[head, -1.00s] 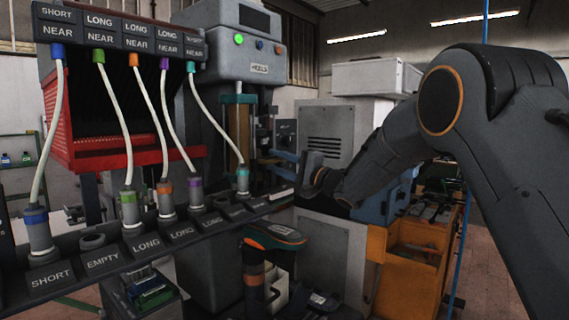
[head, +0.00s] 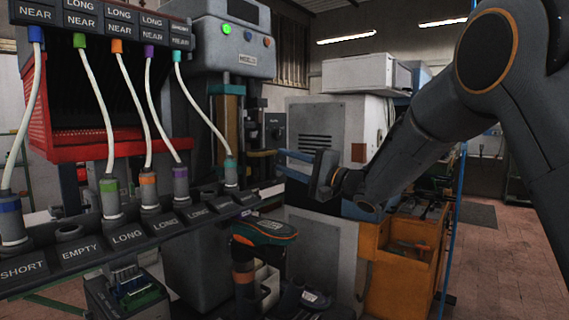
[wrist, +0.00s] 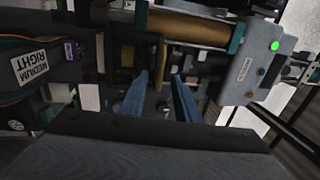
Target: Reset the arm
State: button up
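My gripper (head: 287,166) is in the middle of the head view, at the end of my dark grey arm, which comes in from the right. Its two blue fingers point left, toward the grey press (head: 228,65) with a lit green button. In the wrist view the blue fingers (wrist: 160,80) stand apart with nothing held between them. The press shows there at the upper right (wrist: 254,73). The fingers look clear of the press, but the exact distance is hard to tell.
A rack (head: 85,251) with several cabled plugs and labelled sockets runs along the left. A dark green and orange shoe form (head: 265,228) stands on a post below my gripper. An orange cabinet (head: 390,290) is at the lower right, with open brick floor (head: 500,255) beyond.

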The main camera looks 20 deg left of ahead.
jog(key=w+d+f+m+t+h, duration=0.1)
jog(key=w+d+f+t+h, duration=0.15)
jog(key=d+f+h, duration=0.35)
jog(key=w+d+f+t+h, duration=0.2)
jog(key=d+f+t+h, duration=0.1)
jog(key=d, duration=0.5)
jog(key=s+d+f+g+h+b, duration=0.1)
jog(key=s+d+f+h, duration=0.2)
jog(key=d+f, duration=0.25)
jog(key=s+d+f+h, duration=0.2)
jog(key=d+f+h, duration=0.1)
jog(key=d+f, duration=0.3)
jog(key=s+d+f+n+g+h, duration=0.2)
jog(key=s+d+f+g+h, duration=0.15)
jog(key=s+d+f, duration=0.65)
jog(key=s+d+f+n+g, duration=0.1)
jog(key=s+g, duration=0.1)
jog(key=s, duration=0.5)
jog(key=s+d+f+n+g+b, duration=0.1)
jog(key=s+d+f+g, duration=0.1)
jog(key=s, duration=0.5)
jog(key=s+d+f+n+g, duration=0.1)
jog(key=s+f+g, duration=0.1)
jog(key=s, duration=0.6)
jog(key=shift+d+n+g, duration=0.3)
jog(key=shift+d+g, duration=0.05)
jog(key=shift+g, duration=0.15)
